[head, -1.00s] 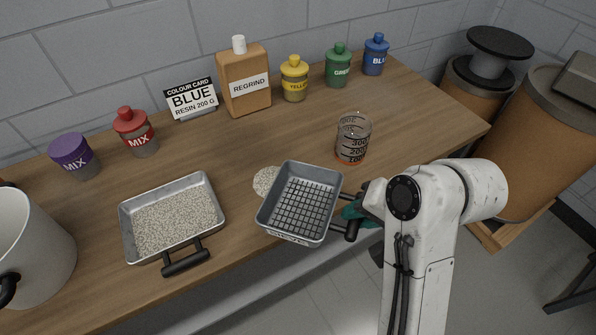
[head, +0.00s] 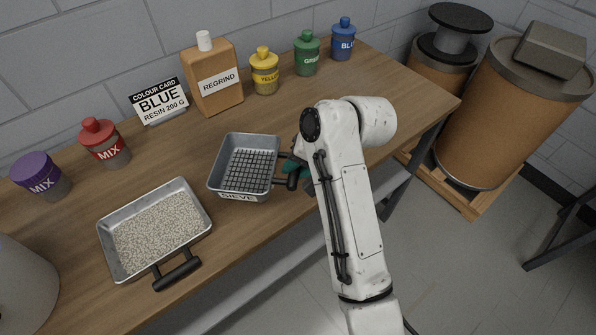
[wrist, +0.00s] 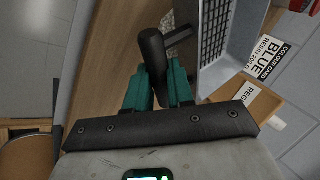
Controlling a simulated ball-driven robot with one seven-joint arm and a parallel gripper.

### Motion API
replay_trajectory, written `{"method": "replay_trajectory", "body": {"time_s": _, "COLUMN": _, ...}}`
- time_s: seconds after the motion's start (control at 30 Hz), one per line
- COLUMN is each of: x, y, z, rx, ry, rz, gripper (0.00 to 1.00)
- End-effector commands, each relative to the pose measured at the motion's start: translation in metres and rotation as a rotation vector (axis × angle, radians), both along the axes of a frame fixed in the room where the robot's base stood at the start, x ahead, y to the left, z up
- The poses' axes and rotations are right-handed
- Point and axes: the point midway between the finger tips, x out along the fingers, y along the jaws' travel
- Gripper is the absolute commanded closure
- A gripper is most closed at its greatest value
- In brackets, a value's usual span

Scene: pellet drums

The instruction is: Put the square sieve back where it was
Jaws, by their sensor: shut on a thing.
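The square sieve (head: 228,190) is a grey metal pan with a dark mesh floor, a "SIEVE" label and a black handle (head: 285,180). It is roughly level at the middle of the bench; I cannot tell whether it touches the wood. My gripper (head: 297,167) is at its right side, its teal fingers shut on the handle. In the wrist view my gripper (wrist: 159,84) has the black handle (wrist: 152,50) between its fingers, and part of the sieve's mesh and wall shows at upper right.
A tray of pale pellets (head: 190,240) lies left of the sieve on the bench (head: 375,110). Behind stand a colour card (head: 158,100), a regrind bottle (head: 213,80) and yellow, green and blue bottles. MIX jars (head: 104,146) stand left. Large drums (head: 505,110) stand right.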

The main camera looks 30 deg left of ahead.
Motion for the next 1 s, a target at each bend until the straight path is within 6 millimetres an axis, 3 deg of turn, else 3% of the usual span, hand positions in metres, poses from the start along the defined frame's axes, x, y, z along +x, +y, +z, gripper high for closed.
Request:
{"method": "replay_trajectory", "body": {"time_s": 0.3, "x": 0.026, "y": 0.012, "z": -0.032, "rx": 0.003, "ry": -0.002, "rz": 0.000, "gripper": 1.00}}
{"method": "replay_trajectory", "body": {"time_s": 0.47, "x": 0.032, "y": 0.014, "z": -0.040, "rx": 0.000, "ry": 0.000, "rz": -0.001, "gripper": 1.00}}
{"method": "replay_trajectory", "body": {"time_s": 0.7, "x": 0.031, "y": 0.014, "z": -0.067, "rx": 0.000, "ry": -0.001, "rz": -0.001, "gripper": 1.00}}
{"method": "replay_trajectory", "body": {"time_s": 0.93, "x": 0.031, "y": 0.014, "z": -0.071, "rx": 0.001, "ry": -0.002, "rz": 0.000, "gripper": 1.00}}
{"method": "replay_trajectory", "body": {"time_s": 0.97, "x": 0.031, "y": 0.013, "z": -0.071, "rx": -0.001, "ry": -0.001, "rz": -0.001, "gripper": 0.75}}
{"method": "replay_trajectory", "body": {"time_s": 1.0, "x": 0.031, "y": 0.013, "z": -0.071, "rx": -0.001, "ry": -0.001, "rz": -0.001, "gripper": 0.71}}
